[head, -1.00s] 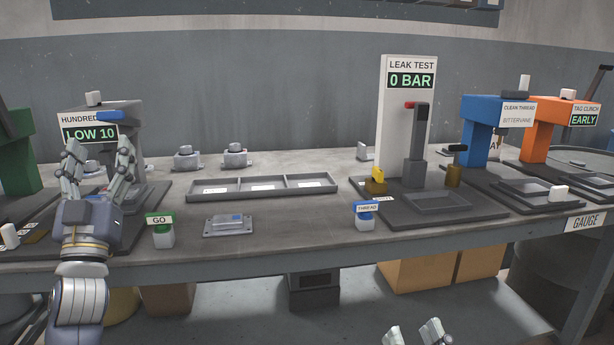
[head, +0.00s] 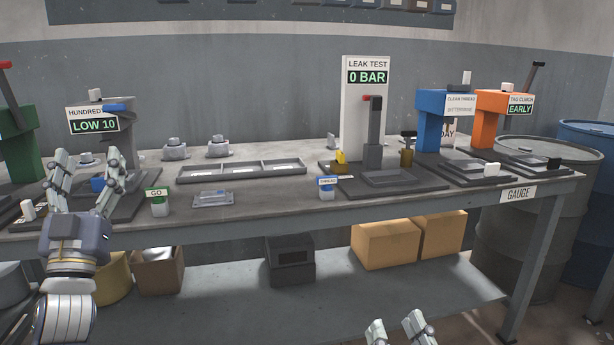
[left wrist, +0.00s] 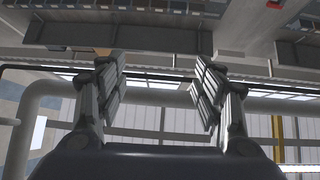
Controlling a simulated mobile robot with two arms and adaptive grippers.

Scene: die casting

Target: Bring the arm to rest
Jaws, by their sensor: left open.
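My left gripper (head: 83,180) is raised at the left of the head view, fingers pointing up. Its fingers are apart and nothing is between them. It overlaps the bench's front left part in the picture. The left wrist view shows its two open fingers (left wrist: 163,95) against the wall, pipes and overhead structure. My right gripper (head: 396,330) shows only as fingertips at the bottom edge of the head view. The two tips are apart and nothing shows between them; the rest is cut off.
Cardboard boxes (head: 385,245) sit on the shelf below. Drums (head: 520,250) stand at the right. The space before the bench looks clear.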

